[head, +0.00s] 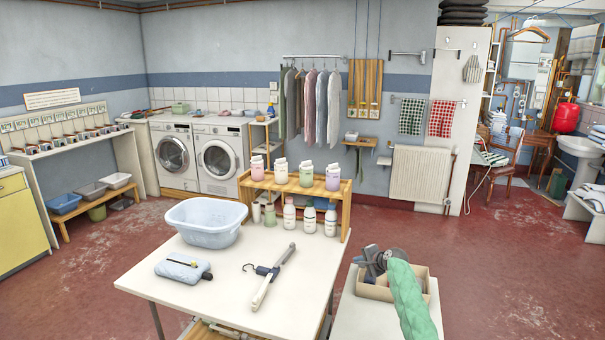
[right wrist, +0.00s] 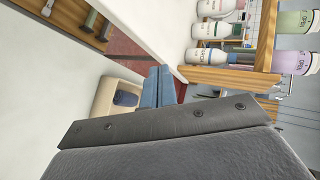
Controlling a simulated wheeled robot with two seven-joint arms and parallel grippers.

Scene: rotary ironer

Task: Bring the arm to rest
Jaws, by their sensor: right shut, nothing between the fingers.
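My right gripper (head: 369,262) is at the lower right in the head view, over a cardboard-coloured box on a small white stand. Its arm comes up from the bottom edge in a green quilted cover. In the right wrist view the two blue-grey fingers (right wrist: 161,84) lie together, shut and empty. A pale box with a dark item in it shows just beyond the fingertips in that view. I cannot tell whether the gripper touches the box. My left gripper is not in view.
The open box (head: 421,284) is close around my right gripper. Left of it, the white table (head: 215,300) bears a blue basin (head: 207,223), a blue pouch (head: 184,268) and a white bar with a hook (head: 270,280). A wooden bottle rack (head: 345,212) stands behind. Red floor is clear beyond.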

